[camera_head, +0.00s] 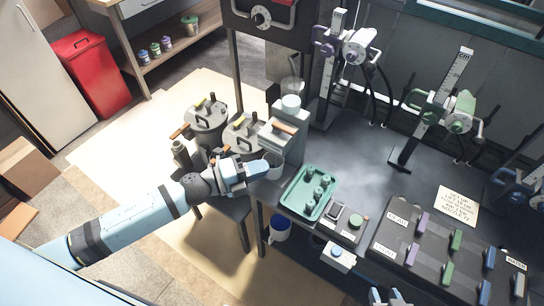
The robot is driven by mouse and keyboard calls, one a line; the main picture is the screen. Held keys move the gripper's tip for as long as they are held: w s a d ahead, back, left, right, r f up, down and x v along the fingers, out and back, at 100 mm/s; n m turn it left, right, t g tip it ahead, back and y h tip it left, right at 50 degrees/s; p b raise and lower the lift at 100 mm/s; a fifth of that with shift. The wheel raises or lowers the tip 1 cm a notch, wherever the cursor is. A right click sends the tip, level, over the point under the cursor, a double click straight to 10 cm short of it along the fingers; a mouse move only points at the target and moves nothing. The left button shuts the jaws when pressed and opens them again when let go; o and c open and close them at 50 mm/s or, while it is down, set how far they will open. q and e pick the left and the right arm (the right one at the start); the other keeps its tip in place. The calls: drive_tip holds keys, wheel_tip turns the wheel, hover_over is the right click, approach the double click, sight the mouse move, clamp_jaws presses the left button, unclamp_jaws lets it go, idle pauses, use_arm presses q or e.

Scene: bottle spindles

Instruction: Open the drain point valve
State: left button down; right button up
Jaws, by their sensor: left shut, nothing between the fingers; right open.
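My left gripper (262,168) reaches in from the left and is shut, with nothing seen in it. Its tip is at a grey cup-like part (275,165) below a grey box unit (290,135); I cannot tell whether they touch. An orange-brown bar (283,127) lies across the front of that unit. It may be a valve handle, but no readable label shows which part is the drain point valve. My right gripper (388,296) shows at the bottom edge, open and empty, partly cut off, in front of the coloured-lever panel (405,245).
Two lidded grey pots (205,115) stand behind my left gripper. Purple and green spindle stands (448,105) rise at the back. A blue bucket (279,230) is below the bench.

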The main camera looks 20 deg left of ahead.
use_arm(q)
drive_tip(key=s, duration=0.3)
drive_tip(key=shift+a, duration=0.3)
drive_tip(key=shift+s, duration=0.1)
drive_tip(key=s+f+n+y, duration=0.5)
drive_tip(key=s+f+n, duration=0.1)
drive_tip(key=n, duration=0.6)
drive_tip(key=s+a+f+n+y+p, duration=0.1)
drive_tip(key=s+f+n+y, duration=0.4)
drive_tip(key=f+n, duration=0.3)
drive_tip(key=s+n, duration=0.1)
drive_tip(key=n, duration=0.3)
drive_tip(key=shift+f+n+g+y, duration=0.25)
drive_tip(key=shift+n+g+y, duration=0.15)
